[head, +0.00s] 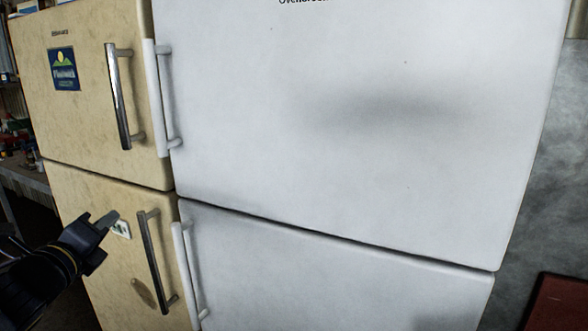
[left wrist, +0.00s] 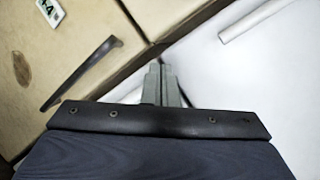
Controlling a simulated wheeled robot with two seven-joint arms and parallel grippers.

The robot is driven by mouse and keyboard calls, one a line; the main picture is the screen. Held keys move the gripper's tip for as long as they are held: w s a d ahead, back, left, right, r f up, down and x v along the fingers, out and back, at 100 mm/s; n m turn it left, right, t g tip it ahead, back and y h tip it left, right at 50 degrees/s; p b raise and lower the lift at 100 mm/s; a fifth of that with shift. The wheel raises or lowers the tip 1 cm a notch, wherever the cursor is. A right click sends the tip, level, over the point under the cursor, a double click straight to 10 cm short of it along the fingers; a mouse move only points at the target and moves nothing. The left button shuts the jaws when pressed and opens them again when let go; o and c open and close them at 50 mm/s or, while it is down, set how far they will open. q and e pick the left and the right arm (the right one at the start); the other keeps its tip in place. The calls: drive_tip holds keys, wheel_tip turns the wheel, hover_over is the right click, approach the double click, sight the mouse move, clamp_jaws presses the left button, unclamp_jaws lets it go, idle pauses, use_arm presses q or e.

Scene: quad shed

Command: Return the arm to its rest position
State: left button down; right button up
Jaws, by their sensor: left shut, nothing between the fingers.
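My left gripper (head: 108,219) is at the lower left of the head view, in front of the cream fridge's lower door. Its fingers are shut and empty, also in the left wrist view (left wrist: 158,75). The black left arm comes in from the left edge. The cream fridge (head: 85,120) has an upper and a lower door, both shut, with metal handles. The gripper is left of the lower handle (head: 157,262) and apart from it. My right gripper is in neither view.
A white fridge (head: 350,120) stands to the right of the cream one, its doors shut, with white handles (head: 165,100). A grey wall (head: 550,170) and a dark red object (head: 560,305) are at the right. Shelves with items show at the far left.

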use_arm(q)
drive_tip(key=s+d+f+n+g+y+p, duration=0.1)
drive_tip(key=s+d+f+n+g, duration=0.15)
drive_tip(key=s+f+n, duration=0.55)
drive_tip(key=s+d+f+n+g+y+p, duration=0.1)
drive_tip(key=s+f+n+g, duration=0.25)
drive_tip(key=n, duration=0.75)
drive_tip(key=s+d+f+n+g+h, duration=0.2)
drive_tip(key=s+d+f+n+g, duration=0.1)
drive_tip(key=s+d, duration=0.3)
drive_tip(key=s+d+f+n+g+h, duration=0.3)
drive_tip(key=s+d+f+n, duration=0.2)
drive_tip(key=s+d+n, duration=0.1)
drive_tip(key=shift+s+n, duration=0.3)
drive_tip(key=shift+s, duration=0.2)
